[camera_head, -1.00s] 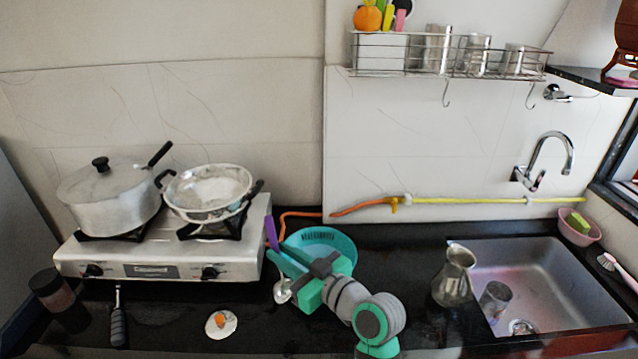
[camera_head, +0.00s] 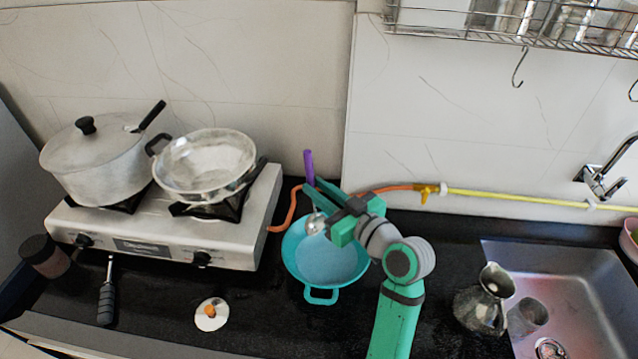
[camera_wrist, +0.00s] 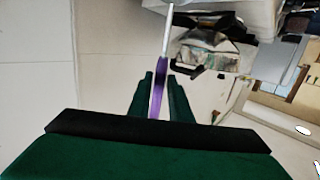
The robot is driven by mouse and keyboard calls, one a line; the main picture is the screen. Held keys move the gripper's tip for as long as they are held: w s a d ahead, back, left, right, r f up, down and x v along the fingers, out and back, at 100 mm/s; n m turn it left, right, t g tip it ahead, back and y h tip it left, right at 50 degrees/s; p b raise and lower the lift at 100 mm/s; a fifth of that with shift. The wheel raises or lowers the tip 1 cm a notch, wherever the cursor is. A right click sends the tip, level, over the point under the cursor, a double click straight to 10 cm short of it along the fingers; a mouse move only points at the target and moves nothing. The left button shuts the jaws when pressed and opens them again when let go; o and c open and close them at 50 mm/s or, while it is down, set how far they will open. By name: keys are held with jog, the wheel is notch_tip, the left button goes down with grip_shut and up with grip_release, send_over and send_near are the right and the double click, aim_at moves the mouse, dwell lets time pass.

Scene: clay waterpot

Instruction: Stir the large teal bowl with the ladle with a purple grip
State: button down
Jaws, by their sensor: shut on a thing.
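The large teal bowl (camera_head: 326,266) stands on the black counter, right of the stove, with a handle toward the front. My gripper (camera_head: 318,190) is at the bowl's back edge, shut on the ladle's purple grip (camera_head: 308,167), which points up. In the wrist view the purple grip (camera_wrist: 157,100) lies between the fingers of my gripper (camera_wrist: 160,92). The ladle's silver head (camera_head: 315,223) shows over the back part of the bowl. I cannot tell whether it touches the bowl.
A stove (camera_head: 160,233) with a lidded pot (camera_head: 95,165) and a pan (camera_head: 205,167) stands left. A black-handled utensil (camera_head: 106,300) and a small white dish (camera_head: 211,314) lie in front. A metal jug (camera_head: 484,302) stands right, beside the sink (camera_head: 575,305). An orange-yellow hose (camera_head: 480,196) runs behind.

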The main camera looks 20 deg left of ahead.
jog(key=shift+s+d+f+t+y, duration=0.15)
jog(key=shift+s+d+t+y, duration=0.25)
jog(key=shift+d, duration=0.4)
jog(key=shift+s+d+f+t+y, duration=0.25)
jog(key=shift+d+y, duration=0.2)
jog(key=shift+d, duration=0.4)
jog(key=shift+s+d+f+t+y, duration=0.1)
jog(key=shift+s+d+t+y, duration=0.15)
jog(key=shift+s+d+y, duration=0.4)
jog(key=shift+w+d, duration=0.2)
